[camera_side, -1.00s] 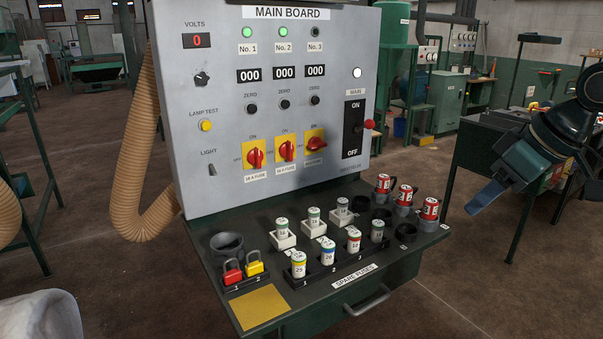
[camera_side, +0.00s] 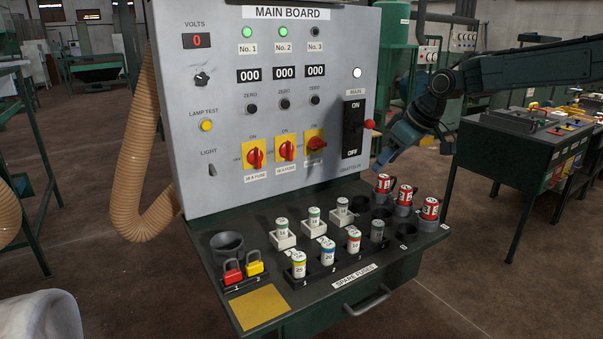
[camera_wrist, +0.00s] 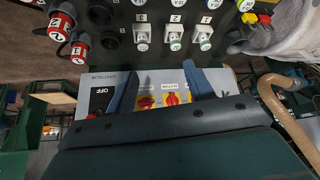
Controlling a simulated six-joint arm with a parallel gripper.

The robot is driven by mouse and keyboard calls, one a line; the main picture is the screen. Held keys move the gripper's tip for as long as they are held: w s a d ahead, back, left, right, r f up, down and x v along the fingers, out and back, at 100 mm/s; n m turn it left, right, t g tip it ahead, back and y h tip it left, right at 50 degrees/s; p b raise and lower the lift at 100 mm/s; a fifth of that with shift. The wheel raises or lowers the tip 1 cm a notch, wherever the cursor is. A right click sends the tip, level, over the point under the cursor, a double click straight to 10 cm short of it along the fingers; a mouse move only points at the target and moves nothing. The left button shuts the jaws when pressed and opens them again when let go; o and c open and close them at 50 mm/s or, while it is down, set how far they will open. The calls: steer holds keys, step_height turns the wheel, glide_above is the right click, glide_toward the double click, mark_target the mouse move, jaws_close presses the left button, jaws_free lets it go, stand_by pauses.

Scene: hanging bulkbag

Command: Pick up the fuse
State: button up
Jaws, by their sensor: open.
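Several fuses stand on the sloping shelf of the main board. Three fuses sit in white holders: a left fuse (camera_side: 281,228), a middle fuse (camera_side: 314,216) and a right fuse (camera_side: 342,206). My gripper (camera_side: 381,165) is open and empty, above the back right of the shelf, apart from every fuse. In the wrist view my gripper's fingers (camera_wrist: 161,72) are spread, and the white-holder fuses (camera_wrist: 175,36) lie beyond them.
Red numbered plugs (camera_side: 404,195) stand at the shelf's right, beside dark empty sockets (camera_side: 381,213). The upright panel (camera_side: 215,120) rises behind the shelf. A red knob (camera_side: 369,124) sticks out.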

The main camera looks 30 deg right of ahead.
steer(key=n, duration=0.1)
glide_toward(344, 200)
step_height(344, 200, up, 2)
steer(key=s+d, duration=0.1)
steer(key=shift+s+d+r+y, duration=0.15)
steer(key=shift+s+y, duration=0.05)
steer(key=shift+y, duration=0.2)
steer(key=shift+x, duration=4.3)
steer(key=shift+x, duration=2.6)
steer(key=shift+s, duration=0.1)
steer(key=c, duration=1.1)
